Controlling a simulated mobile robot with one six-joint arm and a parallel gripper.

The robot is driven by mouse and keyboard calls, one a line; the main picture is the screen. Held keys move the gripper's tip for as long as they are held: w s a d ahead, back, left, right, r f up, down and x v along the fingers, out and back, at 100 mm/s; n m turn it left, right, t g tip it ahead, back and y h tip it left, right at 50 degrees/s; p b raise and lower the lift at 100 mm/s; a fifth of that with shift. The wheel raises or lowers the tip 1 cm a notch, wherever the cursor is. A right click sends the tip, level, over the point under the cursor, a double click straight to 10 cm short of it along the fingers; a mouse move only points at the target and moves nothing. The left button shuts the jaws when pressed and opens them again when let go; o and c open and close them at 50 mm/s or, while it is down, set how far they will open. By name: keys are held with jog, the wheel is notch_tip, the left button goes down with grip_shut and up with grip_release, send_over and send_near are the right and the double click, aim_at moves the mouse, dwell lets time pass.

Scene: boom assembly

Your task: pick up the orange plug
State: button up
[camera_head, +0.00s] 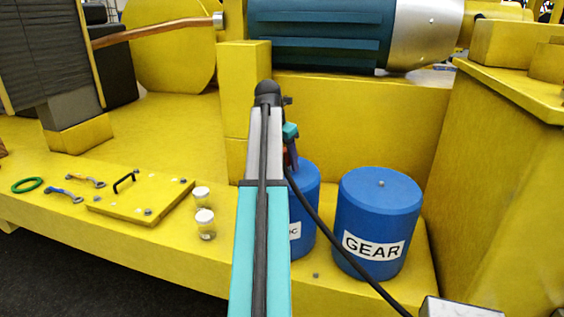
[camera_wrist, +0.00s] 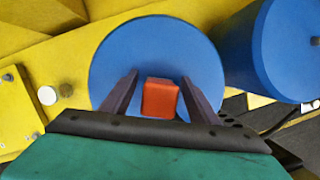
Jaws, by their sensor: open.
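The orange plug (camera_wrist: 160,98) is a small block at the top of a blue drum (camera_wrist: 105,70) in the wrist view. My gripper (camera_wrist: 160,77) is open, with one dark finger on each side of the plug. A gap shows between the plug and the fingers. I cannot tell how far the fingertips are above the drum's lid. In the head view my arm hides most of this drum (camera_head: 306,205) and my gripper, and I cannot make out the plug clearly.
A second blue drum labelled GEAR (camera_head: 378,225) stands close on the right. A yellow wall rises behind the drums.

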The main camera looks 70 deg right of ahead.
aim_at(284, 148)
dwell(0.4)
jog(key=c, duration=1.4)
jog(key=shift+r, duration=0.1)
jog(key=shift+r+b, duration=1.1)
jog(key=shift+r, duration=0.4)
jog(key=s+a+r+b, duration=0.1)
jog(key=s+a+b, duration=0.2)
jog(key=a, duration=1.1)
jog(key=shift+s+a+r+b, duration=0.3)
jog(key=shift+s+r, duration=0.1)
jog(key=shift+s, duration=1.45)
